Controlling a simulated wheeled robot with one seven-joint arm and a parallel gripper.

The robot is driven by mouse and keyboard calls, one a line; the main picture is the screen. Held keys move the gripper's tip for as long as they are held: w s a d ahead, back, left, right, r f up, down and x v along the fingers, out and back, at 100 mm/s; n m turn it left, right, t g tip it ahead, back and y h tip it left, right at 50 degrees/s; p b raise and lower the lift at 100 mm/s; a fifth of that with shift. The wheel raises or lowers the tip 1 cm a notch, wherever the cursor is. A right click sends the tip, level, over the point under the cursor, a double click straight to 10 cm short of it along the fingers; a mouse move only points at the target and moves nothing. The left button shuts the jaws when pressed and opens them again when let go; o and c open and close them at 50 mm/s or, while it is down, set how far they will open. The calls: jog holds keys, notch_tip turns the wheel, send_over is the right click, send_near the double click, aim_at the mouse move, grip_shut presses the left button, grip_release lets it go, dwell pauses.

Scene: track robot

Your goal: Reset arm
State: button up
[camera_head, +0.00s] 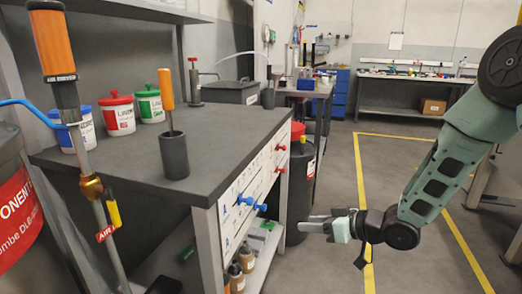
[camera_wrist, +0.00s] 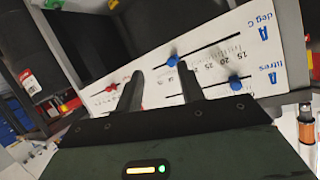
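My arm (camera_head: 435,180) reaches in from the right in the head view. My gripper (camera_head: 305,222) points left, in front of the workbench's panel side and apart from it. In the wrist view my gripper (camera_wrist: 158,75) has its two dark fingers spread, with nothing held between them. Beyond the fingertips is a white slider panel (camera_wrist: 215,55) with blue knobs (camera_wrist: 173,61) and a red knob (camera_wrist: 112,87). In the head view the panel (camera_head: 231,205) shows blue knobs (camera_head: 244,199) and red knobs (camera_head: 281,147).
The dark workbench (camera_head: 225,150) carries lidded tubs (camera_head: 118,116) and an orange-handled tool in a black cup (camera_head: 173,157). Brown bottles (camera_head: 236,278) stand on its lower shelf. A dark bin (camera_head: 298,190) stands behind my gripper. Floor with yellow lines (camera_head: 367,220) is clear.

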jog(key=s+r+g+h, duration=0.3)
jog(key=s, duration=0.8)
jog(key=s+a+r+g+h, duration=0.15)
jog(key=s+h, duration=0.25)
jog(key=s, duration=0.7)
jog(key=s+d+r+g+h, duration=0.1)
jog(key=s+r+g+h, duration=0.25)
jog(key=s, duration=0.75)
notch_tip(320, 180, up, 25)
jog(key=p, duration=2.5)
jog(key=shift+a+m, duration=0.15)
jog(key=shift+m, duration=0.15)
jog(key=shift+w, duration=0.1)
